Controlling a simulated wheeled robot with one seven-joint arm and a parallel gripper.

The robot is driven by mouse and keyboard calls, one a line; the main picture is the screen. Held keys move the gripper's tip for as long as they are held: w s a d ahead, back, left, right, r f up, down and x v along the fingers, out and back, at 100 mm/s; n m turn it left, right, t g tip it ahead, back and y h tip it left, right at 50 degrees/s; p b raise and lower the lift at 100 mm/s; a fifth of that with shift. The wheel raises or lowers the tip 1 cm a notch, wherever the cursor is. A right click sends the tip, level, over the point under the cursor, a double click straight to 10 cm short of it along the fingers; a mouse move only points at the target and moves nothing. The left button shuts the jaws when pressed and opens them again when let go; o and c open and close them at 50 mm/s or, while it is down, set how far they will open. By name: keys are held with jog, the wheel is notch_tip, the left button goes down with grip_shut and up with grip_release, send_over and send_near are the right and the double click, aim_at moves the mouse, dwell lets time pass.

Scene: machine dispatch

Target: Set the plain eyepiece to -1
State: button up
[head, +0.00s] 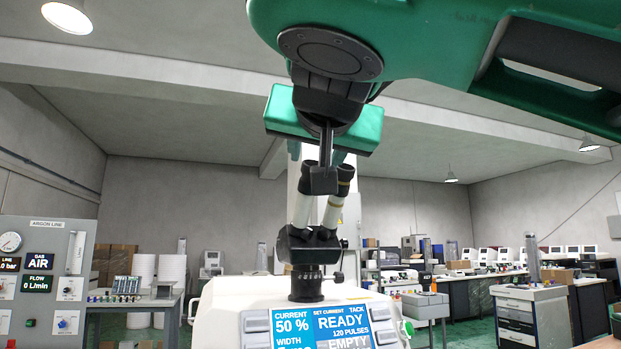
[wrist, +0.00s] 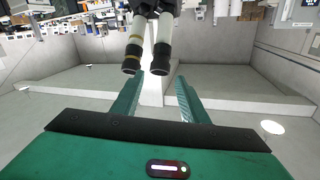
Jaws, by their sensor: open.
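The plain eyepiece is the white tube with a black end and no coloured ring. It is on the left of the pair in the head view (head: 302,209) and on the right in the wrist view (wrist: 160,45). The other eyepiece (wrist: 134,46), with a yellowish ring, stands close beside it. My gripper (wrist: 159,77) is open and empty. In the wrist view its fingertips appear on either side of the plain eyepiece's black end, with no visible contact. In the head view my gripper (head: 317,156) is above the eyepieces, partly hidden by a dark part. No dial marks are readable.
The eyepieces rise from a black microscope head on a white machine (head: 225,300) with a blue display (head: 300,328). An argon panel (head: 42,280) stands at the left. Benches and a grey cabinet (head: 530,310) are farther back. Room above the eyepieces is clear except for my arm.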

jog(key=w, duration=0.8)
jog(key=shift+w, duration=0.4)
jog(key=c, duration=0.8)
